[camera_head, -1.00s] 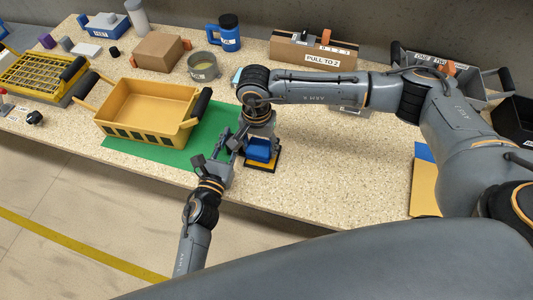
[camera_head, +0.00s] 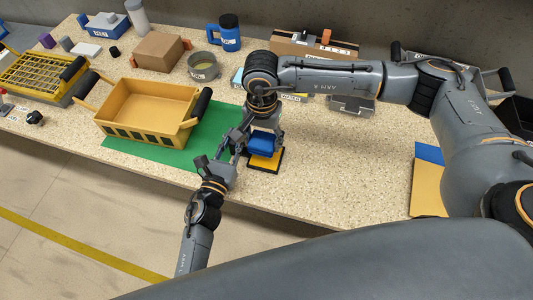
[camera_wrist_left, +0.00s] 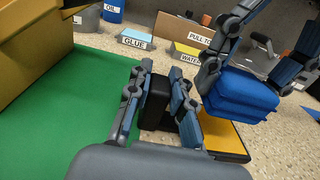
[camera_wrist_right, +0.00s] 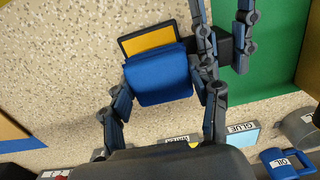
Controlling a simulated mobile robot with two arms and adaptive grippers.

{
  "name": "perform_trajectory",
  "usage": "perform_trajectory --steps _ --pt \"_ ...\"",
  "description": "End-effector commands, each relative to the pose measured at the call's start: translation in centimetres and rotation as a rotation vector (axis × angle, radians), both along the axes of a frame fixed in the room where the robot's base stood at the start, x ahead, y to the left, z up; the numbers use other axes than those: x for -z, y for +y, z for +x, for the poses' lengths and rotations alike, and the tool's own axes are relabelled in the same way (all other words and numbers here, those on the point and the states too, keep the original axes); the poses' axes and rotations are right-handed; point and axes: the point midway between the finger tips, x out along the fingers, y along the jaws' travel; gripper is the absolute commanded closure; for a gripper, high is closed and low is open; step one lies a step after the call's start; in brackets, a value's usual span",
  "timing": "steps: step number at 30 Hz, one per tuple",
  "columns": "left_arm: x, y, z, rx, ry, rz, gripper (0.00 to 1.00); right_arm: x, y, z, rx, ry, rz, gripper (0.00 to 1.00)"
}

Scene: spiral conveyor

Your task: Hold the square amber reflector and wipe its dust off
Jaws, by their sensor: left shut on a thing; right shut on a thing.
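The square amber reflector (camera_head: 265,161) has a yellow-amber face in a dark frame and lies face up low over the table edge. Its face also shows in the right wrist view (camera_wrist_right: 149,39). My left gripper (camera_head: 236,146) is shut on a black block (camera_wrist_left: 157,104) at the reflector's left side. My right gripper (camera_head: 264,127) comes from above and is shut on a blue pad (camera_head: 262,144). The pad (camera_wrist_right: 160,78) covers part of the amber face; I cannot tell whether it touches. Dust is too small to make out.
A yellow bin (camera_head: 147,108) stands on a green mat (camera_head: 190,157) left of my grippers. A grey pot (camera_head: 203,67), a blue OIL jug (camera_head: 229,35) and a cardboard box (camera_head: 160,50) stand behind.

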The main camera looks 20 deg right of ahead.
Motion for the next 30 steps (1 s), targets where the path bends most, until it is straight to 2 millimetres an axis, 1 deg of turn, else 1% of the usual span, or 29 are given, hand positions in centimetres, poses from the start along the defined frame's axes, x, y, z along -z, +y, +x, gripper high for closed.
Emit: perform_trajectory --steps 1,5,6,8,9,10,19,22,26,30 --pt "0.5 0.2 -0.1 -0.003 0.007 0.006 1.0 0.1 0.0 0.0 0.001 0.001 -0.001 0.72" --pt "0.4 0.2 0.0 -0.004 0.007 0.006 1.0 0.1 -0.1 0.0 0.001 0.001 -0.002 0.72" --pt "0.4 0.2 0.0 -0.005 0.006 0.007 0.77 0.1 -0.1 0.0 0.001 0.001 -0.002 0.72" --pt "0.4 0.2 0.0 -0.005 0.006 0.006 0.65 0.1 -0.1 0.0 0.001 0.002 -0.002 0.72" --pt "0.4 0.2 0.0 -0.005 0.006 0.006 0.57 0.1 -0.1 0.0 0.001 0.002 -0.002 0.72" --pt "0.3 0.2 0.0 -0.005 0.005 0.006 0.52 0.1 -0.1 0.0 0.001 0.002 -0.002 0.72" --pt "0.1 0.2 0.0 -0.004 0.001 0.003 0.52 0.1 -0.1 0.0 0.001 0.002 -0.002 0.72" --pt "0.1 0.6 -0.5 -0.004 0.002 0.002 0.52 0.1 -0.1 0.0 0.001 0.002 -0.003 0.72" --pt "0.2 1.7 -2.2 -0.004 0.003 0.004 0.52 0.1 -0.1 0.0 0.001 0.002 -0.003 0.72" --pt "0.2 3.4 -4.9 -0.004 0.005 0.003 0.52 0.1 -0.1 0.0 0.001 0.002 -0.003 0.72"
